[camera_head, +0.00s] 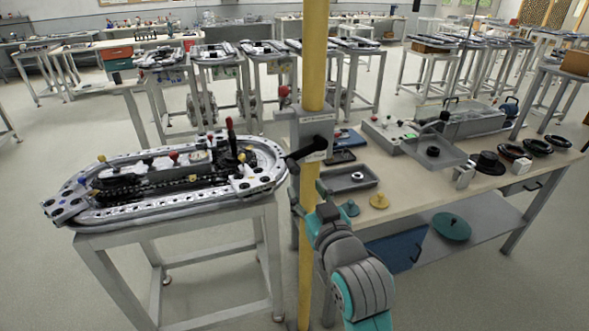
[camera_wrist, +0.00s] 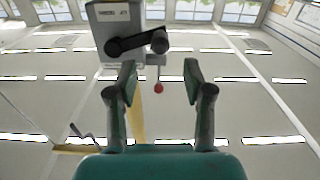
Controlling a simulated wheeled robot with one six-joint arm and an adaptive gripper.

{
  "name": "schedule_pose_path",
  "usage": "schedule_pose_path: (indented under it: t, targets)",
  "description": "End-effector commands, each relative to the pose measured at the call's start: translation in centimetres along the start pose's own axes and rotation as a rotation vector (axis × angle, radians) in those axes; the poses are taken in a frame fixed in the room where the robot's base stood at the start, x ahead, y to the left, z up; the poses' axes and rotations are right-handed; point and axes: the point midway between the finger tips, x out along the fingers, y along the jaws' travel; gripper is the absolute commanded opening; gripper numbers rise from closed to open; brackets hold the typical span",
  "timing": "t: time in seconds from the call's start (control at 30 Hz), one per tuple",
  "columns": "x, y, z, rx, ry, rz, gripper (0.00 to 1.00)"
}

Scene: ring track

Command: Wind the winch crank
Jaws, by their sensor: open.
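The winch (camera_head: 312,124) is a grey box on a yellow post in the head view. Its black crank (camera_head: 305,153) sticks out toward me at the box's lower edge. In the wrist view the grey winch box (camera_wrist: 108,22) is at the top left, and the dark crank arm (camera_wrist: 133,43) runs right to a round handle end (camera_wrist: 159,42). My gripper (camera_wrist: 160,68) is open and empty. The handle end appears just beyond the gap between its fingertips, not between the fingers. In the head view my arm hides most of the gripper, which is below the crank.
A workbench (camera_head: 415,205) with trays, knobs and dark round parts stands right of the yellow post (camera_head: 314,50). An oval track table (camera_head: 100,218) stands close on the left. Open floor lies in front.

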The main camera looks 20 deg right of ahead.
Motion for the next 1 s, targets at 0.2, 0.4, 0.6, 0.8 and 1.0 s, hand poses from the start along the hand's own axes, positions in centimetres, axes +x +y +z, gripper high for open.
schedule_pose_path:
  t: [0.2, 0.4, 0.6, 0.8, 1.0]
  targets:
    - [3.9, 0.0, -0.1, 0.0, 0.001, 0.0, 0.51]
    - [7.1, 0.0, 0.0, 0.0, 0.0, 0.0, 0.51]
    - [8.8, 0.0, 0.0, 0.0, 0.001, 0.0, 0.51]
    - [9.2, 0.0, 0.0, 0.0, 0.0, 0.0, 0.51]
    - [9.2, 0.0, 0.0, 0.0, 0.0, 0.0, 0.41]
